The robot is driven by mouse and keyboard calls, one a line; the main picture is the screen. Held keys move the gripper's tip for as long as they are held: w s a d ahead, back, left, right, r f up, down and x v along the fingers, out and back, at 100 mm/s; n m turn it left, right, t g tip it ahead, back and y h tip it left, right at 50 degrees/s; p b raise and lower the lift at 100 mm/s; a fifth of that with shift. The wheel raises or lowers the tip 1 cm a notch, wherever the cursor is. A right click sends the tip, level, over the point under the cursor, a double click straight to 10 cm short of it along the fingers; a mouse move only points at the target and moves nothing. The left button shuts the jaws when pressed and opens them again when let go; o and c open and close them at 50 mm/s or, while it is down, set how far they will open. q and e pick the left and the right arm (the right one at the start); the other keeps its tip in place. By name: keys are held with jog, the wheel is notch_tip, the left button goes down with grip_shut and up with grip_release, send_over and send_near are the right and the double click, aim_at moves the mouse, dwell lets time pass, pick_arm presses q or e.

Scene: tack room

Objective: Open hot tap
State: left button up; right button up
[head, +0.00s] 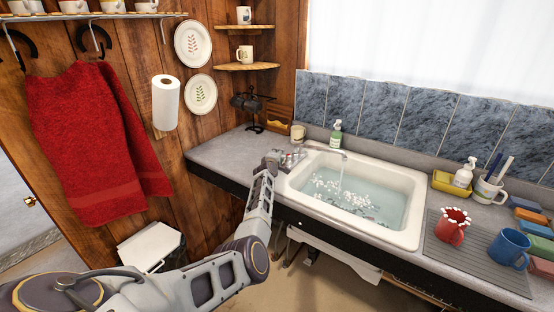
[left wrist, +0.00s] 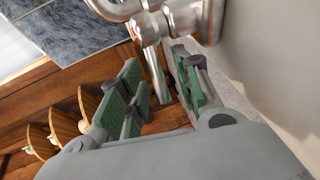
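A metal tap (head: 326,151) stands at the sink's back left edge, and water runs from its spout into the sink (head: 411,235). My left gripper (head: 287,160) is at the tap's base, left of the spout. In the left wrist view the left gripper (left wrist: 160,82) is open, with green pads on both fingers. A thin metal tap lever (left wrist: 156,75) reaches down between the fingers, with gaps visible on both sides. A red mark (left wrist: 134,32) shows on the tap body (left wrist: 153,25) by this lever. My right gripper is in no view.
A green soap bottle (head: 336,133) and a cream cup (head: 297,133) stand behind the tap. A red mug (head: 450,232) and a blue mug (head: 508,249) stand on the drainer at right. The counter (head: 222,152) left of the sink is mostly clear.

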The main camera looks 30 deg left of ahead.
pick_arm(q)
jog(key=shift+s, duration=0.1)
jog(key=shift+v, duration=3.6)
